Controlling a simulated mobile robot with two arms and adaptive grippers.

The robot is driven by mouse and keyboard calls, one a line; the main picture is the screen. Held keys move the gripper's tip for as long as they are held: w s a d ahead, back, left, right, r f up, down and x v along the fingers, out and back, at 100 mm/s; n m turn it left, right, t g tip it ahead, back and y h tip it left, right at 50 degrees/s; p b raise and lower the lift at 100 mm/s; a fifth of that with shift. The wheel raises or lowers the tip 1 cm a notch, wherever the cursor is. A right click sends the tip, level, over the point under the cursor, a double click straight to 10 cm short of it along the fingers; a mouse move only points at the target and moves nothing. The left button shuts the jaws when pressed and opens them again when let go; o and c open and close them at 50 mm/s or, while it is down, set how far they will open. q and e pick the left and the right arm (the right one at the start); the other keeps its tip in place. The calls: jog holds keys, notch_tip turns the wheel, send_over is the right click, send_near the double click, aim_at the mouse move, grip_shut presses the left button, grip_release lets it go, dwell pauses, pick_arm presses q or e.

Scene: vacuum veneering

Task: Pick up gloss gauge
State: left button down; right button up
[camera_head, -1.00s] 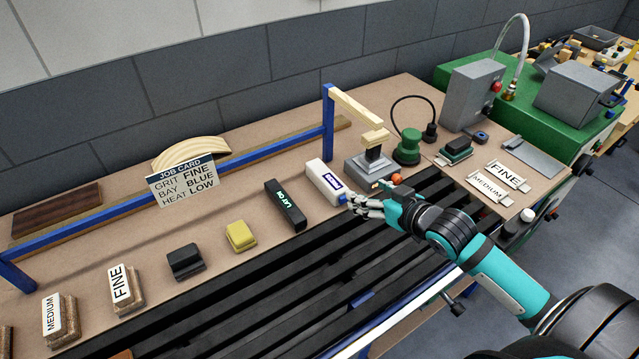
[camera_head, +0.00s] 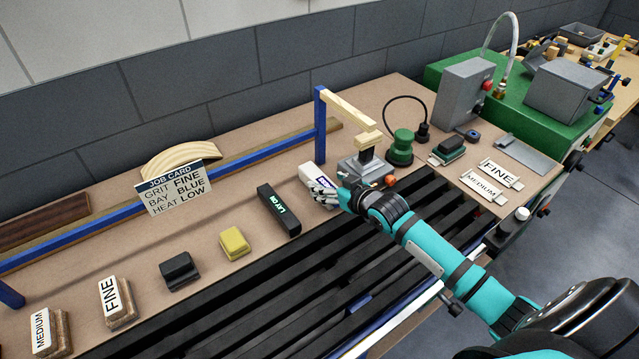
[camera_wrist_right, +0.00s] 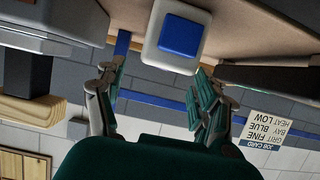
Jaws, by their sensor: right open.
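A black bar-shaped device (camera_head: 278,210) with green lit letters reading "LAY ON" lies on the bench in the head view; I take it for the gloss gauge. It appears as a dark shape (camera_wrist_right: 268,76) at the right of the right wrist view. My right gripper (camera_head: 323,191) is open, to the right of this device and apart from it. A white block or bottle (camera_head: 313,172) lies just behind the fingers and is partly hidden by them. In the wrist view, its blue-ended face (camera_wrist_right: 180,36) shows just beyond the open fingers. My left gripper is not in view.
A grey stand (camera_head: 362,167) with a wooden block and an orange knob is close to the right of my gripper. A yellow block (camera_head: 234,243) and a black block (camera_head: 178,270) lie left of the device. Black slats (camera_head: 300,268) run along the front.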

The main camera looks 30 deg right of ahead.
aim_at(320, 178)
jog(key=shift+w, duration=0.4)
jog(key=p+x, duration=0.1)
jog(key=x, duration=0.3)
jog(key=shift+w+f, duration=0.15)
jog(key=shift+f, duration=0.05)
jog(key=shift+r, duration=0.1)
jog(key=shift+c, duration=1)
jog(key=c, duration=1.1)
jog(key=shift+c, duration=0.4)
jog(key=shift+r, duration=0.1)
